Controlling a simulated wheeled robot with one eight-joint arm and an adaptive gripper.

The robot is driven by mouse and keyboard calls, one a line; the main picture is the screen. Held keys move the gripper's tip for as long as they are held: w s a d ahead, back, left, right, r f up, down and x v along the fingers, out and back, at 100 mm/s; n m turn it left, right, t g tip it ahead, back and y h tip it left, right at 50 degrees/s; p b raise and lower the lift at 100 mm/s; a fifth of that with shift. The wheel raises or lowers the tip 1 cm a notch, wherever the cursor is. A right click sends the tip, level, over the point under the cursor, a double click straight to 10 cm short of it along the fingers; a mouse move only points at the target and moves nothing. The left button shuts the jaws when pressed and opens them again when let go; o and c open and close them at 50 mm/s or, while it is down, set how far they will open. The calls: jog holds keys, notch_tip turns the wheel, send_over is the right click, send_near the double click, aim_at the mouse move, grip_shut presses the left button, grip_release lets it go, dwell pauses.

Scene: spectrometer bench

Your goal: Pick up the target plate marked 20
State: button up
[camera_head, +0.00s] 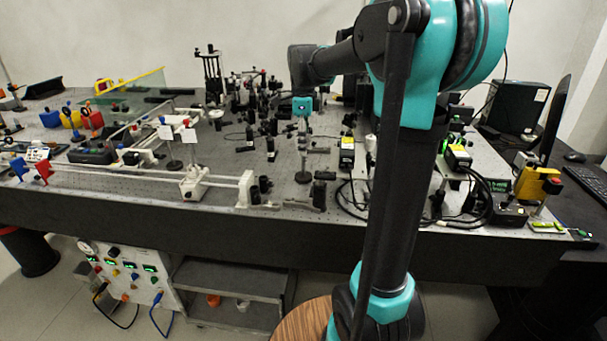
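Two small white plates stand on the bench at the left: one (165,132) and, just right of it, another (189,136). No number is legible on either, so I cannot tell which plate, if any, is marked 20. My arm rises in the right half of the view and reaches left over the bench. It ends in a dark joint, with a small teal part below it. My gripper (303,123) seems to be below that part, small and dark among the posts. I cannot make out its fingers or anything held, and it is well right of the white plates.
The optical bench (110,203) is crowded with posts, mounts and cables. A white rail assembly (195,185) runs along its front left. Red and blue mounts (44,172) stand far left. A monitor (555,118) and black box (515,107) are at right. A control panel (127,272) stands below.

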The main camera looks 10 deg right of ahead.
jog(key=shift+f, duration=0.15)
grip_shut()
dwell(0.4)
